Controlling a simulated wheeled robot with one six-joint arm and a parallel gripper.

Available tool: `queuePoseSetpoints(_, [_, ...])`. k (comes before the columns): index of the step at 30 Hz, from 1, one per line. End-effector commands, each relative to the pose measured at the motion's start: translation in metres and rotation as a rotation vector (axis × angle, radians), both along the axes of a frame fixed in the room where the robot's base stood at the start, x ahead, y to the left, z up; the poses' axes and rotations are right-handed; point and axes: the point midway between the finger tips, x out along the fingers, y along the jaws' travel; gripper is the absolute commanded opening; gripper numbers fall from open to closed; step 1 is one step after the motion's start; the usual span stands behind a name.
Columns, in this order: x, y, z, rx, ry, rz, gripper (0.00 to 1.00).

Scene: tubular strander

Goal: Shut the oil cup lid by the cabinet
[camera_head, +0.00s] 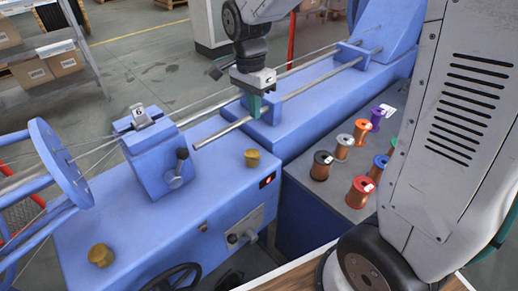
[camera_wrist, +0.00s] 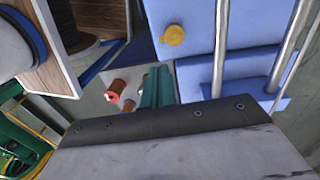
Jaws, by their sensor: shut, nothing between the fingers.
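A small brass-yellow oil cup (camera_head: 252,157) stands on the blue machine housing near its right edge, beside the spool cabinet. It also shows in the wrist view (camera_wrist: 173,35). It is too small to tell whether its lid is up or down. A second brass-yellow oil cup (camera_head: 100,256) stands at the front left of the same housing. My gripper (camera_head: 254,106) is shut and empty, pointing down over the machine rods, behind and above the first cup and apart from it. Its green fingers also show in the wrist view (camera_wrist: 156,86).
The dark blue cabinet (camera_head: 298,215) has a grey top with several coloured spools. Long metal rods (camera_head: 318,80) run beside my gripper. A block with a lever (camera_head: 155,165) and a blue disc (camera_head: 62,165) stand at left. The housing top around the first cup is clear.

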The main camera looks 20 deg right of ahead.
Motion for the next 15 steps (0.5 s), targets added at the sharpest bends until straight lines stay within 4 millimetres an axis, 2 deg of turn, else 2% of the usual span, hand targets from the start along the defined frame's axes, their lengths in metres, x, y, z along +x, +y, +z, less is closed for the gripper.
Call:
queuePoseSetpoints(5, [-0.002,-0.002,-0.022,-0.001,0.005,-0.008,0.00])
queuePoseSetpoints(15, [-0.009,-0.005,-0.093,-0.001,0.007,-0.007,0.00])
